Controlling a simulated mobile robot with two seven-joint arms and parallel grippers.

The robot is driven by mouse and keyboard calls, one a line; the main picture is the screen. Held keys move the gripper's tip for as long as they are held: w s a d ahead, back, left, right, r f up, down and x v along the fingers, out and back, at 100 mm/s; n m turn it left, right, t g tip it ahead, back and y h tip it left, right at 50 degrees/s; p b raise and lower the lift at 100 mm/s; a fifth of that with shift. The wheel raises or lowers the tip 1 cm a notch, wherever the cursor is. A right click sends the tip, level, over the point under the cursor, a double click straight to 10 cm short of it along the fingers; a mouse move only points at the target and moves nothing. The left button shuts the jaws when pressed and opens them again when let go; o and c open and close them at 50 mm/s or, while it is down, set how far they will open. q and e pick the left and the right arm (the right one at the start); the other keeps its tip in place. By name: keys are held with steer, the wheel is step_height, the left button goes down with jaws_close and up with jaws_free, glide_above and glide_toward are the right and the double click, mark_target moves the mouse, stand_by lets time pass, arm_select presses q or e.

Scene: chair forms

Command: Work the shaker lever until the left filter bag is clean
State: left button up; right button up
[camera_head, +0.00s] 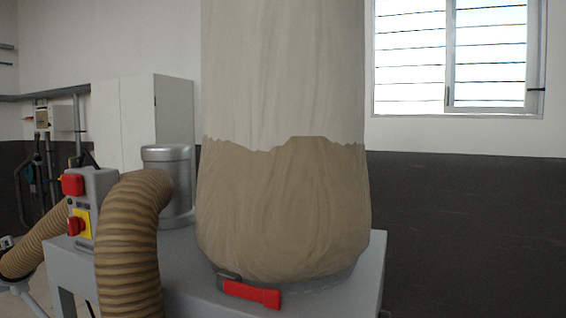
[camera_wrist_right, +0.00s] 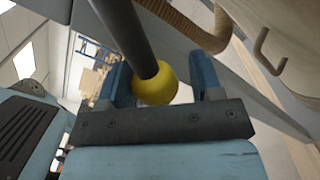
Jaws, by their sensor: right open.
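The filter bag (camera_head: 285,90) stands in the middle of the head view. Its upper part is off-white, and its lower part (camera_head: 285,205) is brown below a ragged line. In the right wrist view, a dark rod (camera_wrist_right: 122,28) ends in a yellow ball knob (camera_wrist_right: 157,86), which looks like the shaker lever. My right gripper (camera_wrist_right: 162,78) is open, with its blue fingers on either side of the knob. A gap shows at the right finger; I cannot tell whether the left one touches. The lever and both grippers are out of the head view.
A red clamp (camera_head: 252,293) sits at the bag's foot on a grey housing (camera_head: 372,275). A ribbed brown hose (camera_head: 130,245), a grey switch box (camera_head: 97,190) with red buttons and a metal cylinder (camera_head: 167,165) stand to the left. A hook (camera_wrist_right: 268,55) shows in the wrist view.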

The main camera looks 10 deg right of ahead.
arm_select(q)
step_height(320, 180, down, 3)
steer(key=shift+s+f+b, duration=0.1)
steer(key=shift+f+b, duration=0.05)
steer(key=shift+b, duration=0.65)
arm_select(e)
steer(key=w+f, duration=0.1)
steer(key=w+d+f, duration=0.1)
steer(key=shift+w+d, duration=0.3)
arm_select(q)
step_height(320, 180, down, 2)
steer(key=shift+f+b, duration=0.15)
steer(key=shift+b, duration=1.1)
arm_select(e)
steer(key=w, duration=0.1)
steer(key=w+d+f, duration=0.1)
steer(key=w+d, duration=0.1)
steer(key=shift+w+f, duration=0.2)
steer(key=shift+f, duration=0.1)
